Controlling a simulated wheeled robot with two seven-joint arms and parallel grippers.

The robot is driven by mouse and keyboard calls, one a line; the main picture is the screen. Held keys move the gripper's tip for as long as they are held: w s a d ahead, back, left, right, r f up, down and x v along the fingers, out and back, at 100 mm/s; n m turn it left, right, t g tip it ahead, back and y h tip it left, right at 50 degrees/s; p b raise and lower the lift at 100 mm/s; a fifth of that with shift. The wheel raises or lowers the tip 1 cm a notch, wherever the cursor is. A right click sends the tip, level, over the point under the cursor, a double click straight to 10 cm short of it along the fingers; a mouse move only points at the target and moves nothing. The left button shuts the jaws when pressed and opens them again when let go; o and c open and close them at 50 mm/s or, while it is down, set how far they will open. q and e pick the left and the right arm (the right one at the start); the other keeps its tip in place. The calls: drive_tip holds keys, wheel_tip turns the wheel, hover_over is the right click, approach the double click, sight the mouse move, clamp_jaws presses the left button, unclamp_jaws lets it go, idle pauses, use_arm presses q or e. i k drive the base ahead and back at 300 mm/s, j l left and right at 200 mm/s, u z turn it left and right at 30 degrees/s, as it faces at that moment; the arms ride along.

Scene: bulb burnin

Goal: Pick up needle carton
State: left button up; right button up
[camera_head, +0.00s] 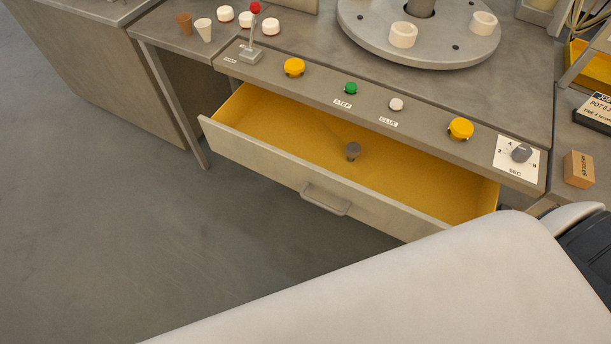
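The needle carton (578,169) is a small tan-orange box with dark lettering on its side, reading something like "NEEDLES". It stands on the grey bench surface at the far right, just right of the dial plate. Nothing is holding it in this view. My pale arm link fills the lower right of the picture, below the carton. Neither of my grippers shows in the view.
An open drawer (262,157) with a yellow inside holds a small grey knob-like part (352,150). Above it runs a control panel with buttons and a dial (521,153). A round turntable (450,45) is at the back.

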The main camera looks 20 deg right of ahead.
sight(579, 167)
drive_tip(key=z, duration=2.5)
